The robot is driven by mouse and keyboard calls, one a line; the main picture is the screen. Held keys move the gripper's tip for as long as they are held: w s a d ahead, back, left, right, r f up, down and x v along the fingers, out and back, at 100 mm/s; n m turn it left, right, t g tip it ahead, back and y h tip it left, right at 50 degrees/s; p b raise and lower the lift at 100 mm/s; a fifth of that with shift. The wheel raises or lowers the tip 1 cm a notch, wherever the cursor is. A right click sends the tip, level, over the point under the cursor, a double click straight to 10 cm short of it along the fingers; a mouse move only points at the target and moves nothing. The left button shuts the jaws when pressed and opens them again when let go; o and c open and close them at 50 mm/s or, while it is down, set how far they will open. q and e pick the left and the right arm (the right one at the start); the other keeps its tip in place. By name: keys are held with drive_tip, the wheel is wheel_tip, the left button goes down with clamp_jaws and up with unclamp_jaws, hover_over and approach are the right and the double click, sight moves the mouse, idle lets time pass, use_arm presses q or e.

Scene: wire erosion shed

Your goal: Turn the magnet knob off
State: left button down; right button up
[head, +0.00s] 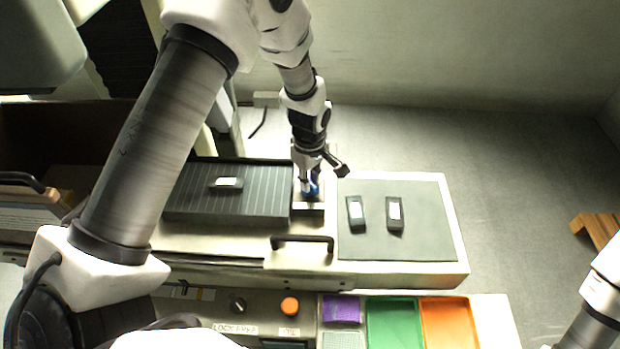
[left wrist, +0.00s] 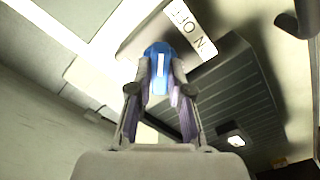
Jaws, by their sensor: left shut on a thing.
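The blue magnet knob (head: 311,188) sits at the right end of the dark ribbed magnet plate (head: 190,214). In the left wrist view the knob (left wrist: 158,58) has a white stripe and stands between my fingertips, beside a white ON/OFF label (left wrist: 191,28) seen turned round. My left gripper (head: 312,182) reaches down from above and is shut on the knob; its fingers also show in the left wrist view (left wrist: 160,88). The fingers partly hide the knob in the head view. My right gripper is out of view.
Two similar blocks (head: 355,212) (head: 394,215) lie on the grey mat (head: 425,240) to the right. A black handle (head: 302,239) stands in front. Purple, green and orange trays line the front.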

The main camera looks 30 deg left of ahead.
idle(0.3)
use_arm(q)
drive_tip(key=c, duration=1.3)
unclamp_jaws()
drive_tip(key=shift+o, duration=1.1)
drive_tip(key=shift+a+f, duration=0.1)
wheel_tip(320, 180, up, 12)
drive_tip(key=shift+w, duration=0.1)
drive_tip(key=shift+f, duration=0.1)
